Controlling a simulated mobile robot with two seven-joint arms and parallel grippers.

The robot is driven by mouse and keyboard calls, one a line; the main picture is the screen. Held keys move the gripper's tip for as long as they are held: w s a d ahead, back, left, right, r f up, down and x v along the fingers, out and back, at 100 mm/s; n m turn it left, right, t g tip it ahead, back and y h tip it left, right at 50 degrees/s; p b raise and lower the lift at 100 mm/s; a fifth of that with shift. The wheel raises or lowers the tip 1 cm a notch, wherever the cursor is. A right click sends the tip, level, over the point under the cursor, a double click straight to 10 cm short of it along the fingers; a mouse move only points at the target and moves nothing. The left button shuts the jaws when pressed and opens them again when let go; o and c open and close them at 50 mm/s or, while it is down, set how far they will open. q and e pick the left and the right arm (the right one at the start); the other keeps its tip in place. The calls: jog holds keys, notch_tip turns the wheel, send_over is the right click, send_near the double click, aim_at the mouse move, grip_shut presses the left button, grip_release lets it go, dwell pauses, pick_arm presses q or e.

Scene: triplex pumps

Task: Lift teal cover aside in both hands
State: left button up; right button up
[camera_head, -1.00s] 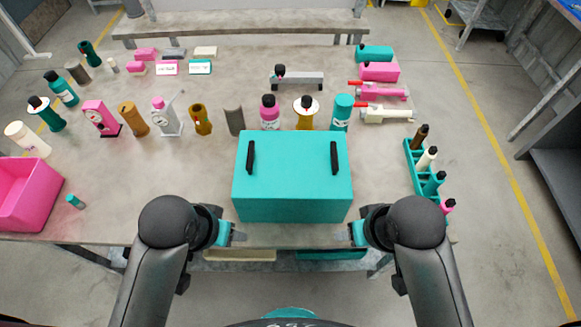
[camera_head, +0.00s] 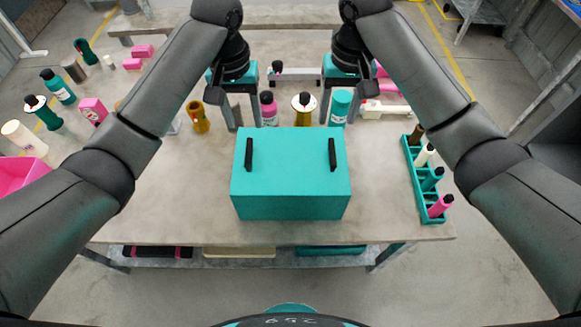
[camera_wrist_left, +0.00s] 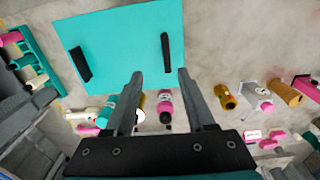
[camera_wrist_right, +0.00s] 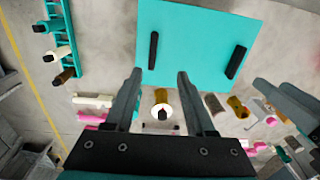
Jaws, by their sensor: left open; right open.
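The teal cover (camera_head: 290,190) is a box shape with two black handles on its top, a left handle (camera_head: 249,155) and a right handle (camera_head: 332,154). It sits on the table near the front edge. My left gripper (camera_head: 234,122) is open and empty, above and behind the cover's left side. My right gripper (camera_head: 340,118) is open and empty, above and behind its right side. The cover also shows in the left wrist view (camera_wrist_left: 122,50) and the right wrist view (camera_wrist_right: 195,50), beyond the open fingers. Whatever is under the cover is hidden.
Bottles, including a pink one (camera_head: 268,110), a brown one (camera_head: 303,112) and a teal one (camera_head: 340,104), stand just behind the cover. A teal rack (camera_head: 424,190) with bottles is at the right. A pink bin (camera_head: 20,174) is at the left. Table beside the cover is clear.

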aim_at(248, 151)
pick_arm(q)
jog(key=shift+w+a+r, duration=0.25)
jog(key=shift+w+r, duration=0.05)
jog(key=shift+r, duration=0.2)
jog(key=shift+w+a+r, duration=0.2)
jog(key=shift+w+r, duration=0.05)
jog(key=shift+r, duration=0.2)
pick_arm(e)
jog(key=shift+w+d+r+m, duration=0.15)
jog(key=shift+w+d+r, duration=0.15)
jog(key=shift+r, duration=0.25)
jog(key=shift+w+d+r+m, duration=0.15)
jog(key=shift+w+r, duration=0.1)
jog(key=shift+r, duration=0.25)
pick_arm(q)
jog(key=shift+f, duration=0.1)
pick_arm(e)
jog(key=shift+f, duration=0.15)
